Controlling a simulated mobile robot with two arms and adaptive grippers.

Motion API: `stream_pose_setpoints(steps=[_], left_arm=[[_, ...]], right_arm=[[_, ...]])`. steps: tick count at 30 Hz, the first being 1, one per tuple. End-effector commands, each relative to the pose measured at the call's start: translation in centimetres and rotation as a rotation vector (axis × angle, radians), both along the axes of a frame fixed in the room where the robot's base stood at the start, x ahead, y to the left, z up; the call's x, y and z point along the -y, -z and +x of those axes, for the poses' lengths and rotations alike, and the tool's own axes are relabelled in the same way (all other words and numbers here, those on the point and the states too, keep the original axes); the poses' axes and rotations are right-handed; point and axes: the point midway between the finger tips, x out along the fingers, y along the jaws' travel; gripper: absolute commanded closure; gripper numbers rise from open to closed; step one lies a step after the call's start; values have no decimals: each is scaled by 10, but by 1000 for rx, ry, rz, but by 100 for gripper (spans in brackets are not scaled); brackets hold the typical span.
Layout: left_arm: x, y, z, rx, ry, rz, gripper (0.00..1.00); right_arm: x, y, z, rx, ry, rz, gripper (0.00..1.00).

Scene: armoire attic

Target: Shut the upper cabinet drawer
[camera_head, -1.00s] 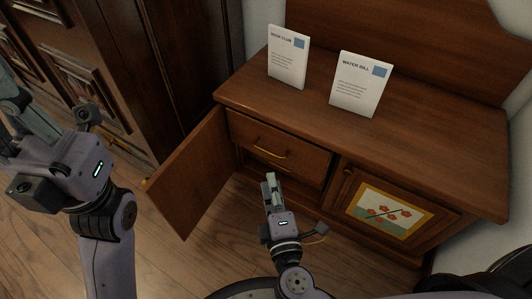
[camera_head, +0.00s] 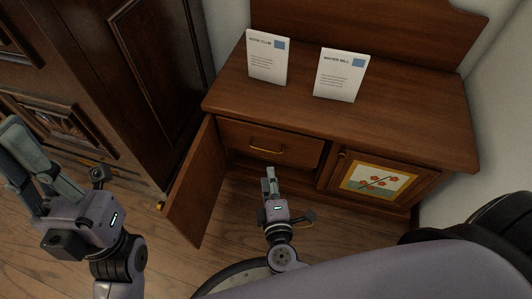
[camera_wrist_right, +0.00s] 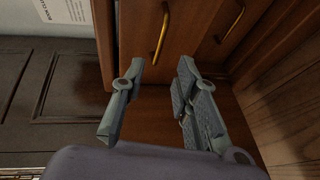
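The upper cabinet drawer (camera_head: 240,133) is a brown wooden front with a brass handle, in the left bay of the low cabinet. It seems to stand forward of the dark space below it. It also shows in the right wrist view (camera_wrist_right: 140,35), with its handle upright there. My right gripper (camera_head: 269,172) is in front of and below the drawer, apart from it in the head view. In the right wrist view its two fingers (camera_wrist_right: 160,68) are spread and empty, pointing at the cabinet. My left gripper (camera_head: 18,145) is at the far left, its fingers apart and empty.
A cabinet door (camera_head: 196,185) stands open left of the drawer. A closed door with a flower picture (camera_head: 378,182) is to the right. Two cards, "Book Club" (camera_head: 267,60) and "Water Bill" (camera_head: 340,78), stand on top. A dark armoire (camera_head: 150,80) is at left.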

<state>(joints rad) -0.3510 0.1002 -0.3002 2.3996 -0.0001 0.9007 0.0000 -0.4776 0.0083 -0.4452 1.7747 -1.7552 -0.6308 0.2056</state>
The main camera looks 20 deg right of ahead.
Motion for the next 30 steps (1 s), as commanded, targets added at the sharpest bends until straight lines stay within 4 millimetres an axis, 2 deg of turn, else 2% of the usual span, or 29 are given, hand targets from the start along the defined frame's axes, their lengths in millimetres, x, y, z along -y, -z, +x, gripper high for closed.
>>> stream_pose_setpoints(steps=[1, 6, 13, 18, 27, 30], left_arm=[[0, 2, 0, 0, 0, 0, 100], [0, 6, 0, 0, 0, 0, 100], [0, 9, 0, -1, 0, 0, 100], [0, 10, 0, -1, 1, 0, 100], [0, 10, 0, -1, 1, 0, 100], [0, 10, 0, -1, 1, 0, 100]], right_arm=[[2, 3, 13, 2, 2, 2, 72], [9, 9, 48, 3, 1, 1, 72], [17, 17, 84, 1, 1, 0, 72], [19, 19, 96, 0, 0, 1, 72], [19, 19, 98, 0, 0, 1, 72], [19, 19, 98, 0, 0, 1, 78]])
